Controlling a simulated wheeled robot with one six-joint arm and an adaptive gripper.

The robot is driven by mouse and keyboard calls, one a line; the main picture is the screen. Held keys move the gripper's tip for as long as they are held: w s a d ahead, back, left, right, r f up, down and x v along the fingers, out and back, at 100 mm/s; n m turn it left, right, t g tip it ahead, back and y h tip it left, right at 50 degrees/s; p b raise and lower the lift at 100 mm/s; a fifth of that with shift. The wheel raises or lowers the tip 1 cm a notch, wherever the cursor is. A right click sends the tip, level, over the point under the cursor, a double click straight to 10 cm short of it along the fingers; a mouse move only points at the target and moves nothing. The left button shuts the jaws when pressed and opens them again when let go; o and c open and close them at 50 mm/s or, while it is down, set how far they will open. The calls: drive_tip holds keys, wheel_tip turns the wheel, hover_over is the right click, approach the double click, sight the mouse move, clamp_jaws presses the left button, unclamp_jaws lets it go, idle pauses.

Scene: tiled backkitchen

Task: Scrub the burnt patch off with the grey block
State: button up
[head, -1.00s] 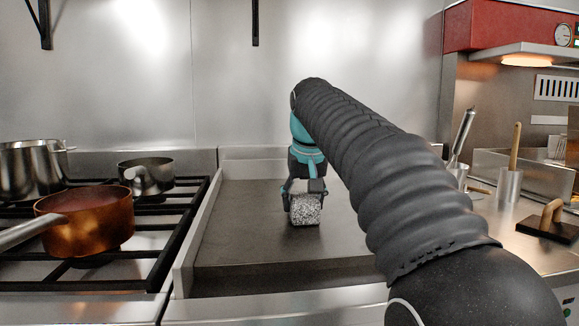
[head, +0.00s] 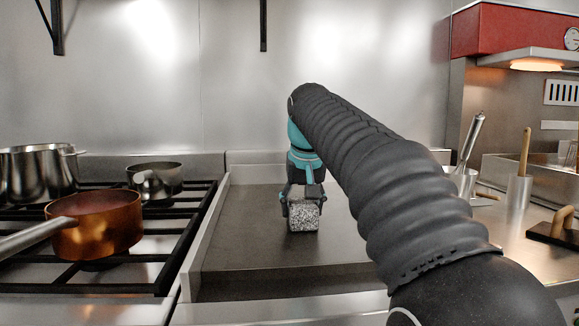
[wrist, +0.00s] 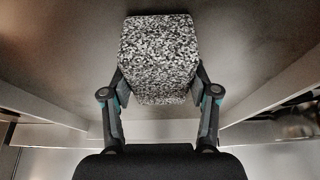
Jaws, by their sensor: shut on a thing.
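The grey block (head: 304,216) is a speckled grey and white cube at the middle of the dark griddle plate (head: 245,225). My gripper (head: 302,198) is shut on the block and holds it from above in the head view. In the wrist view the block (wrist: 158,55) sits between the two fingers of my gripper (wrist: 160,95). The block is low over the plate; I cannot tell whether it touches. No burnt patch stands out on the visible plate; the block and my arm hide part of the surface.
A gas hob with a copper pan (head: 97,225), a small steel pot (head: 155,180) and a tall steel pot (head: 38,172) lies to the left. A raised metal edge (head: 205,235) borders the plate. Utensil holders (head: 518,188) and a wooden-handled press (head: 560,228) stand to the right.

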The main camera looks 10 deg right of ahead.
drive_tip(key=shift+a+r+p, duration=0.2)
drive_tip(key=shift+a+p, duration=0.1)
drive_tip(key=shift+a, duration=0.8)
wheel_tip(320, 180, up, 7)
drive_tip(key=shift+w+f, duration=0.1)
drive_tip(key=shift+f, duration=0.05)
drive_tip(key=shift+d+r, duration=0.1)
drive_tip(key=shift+r, duration=0.4)
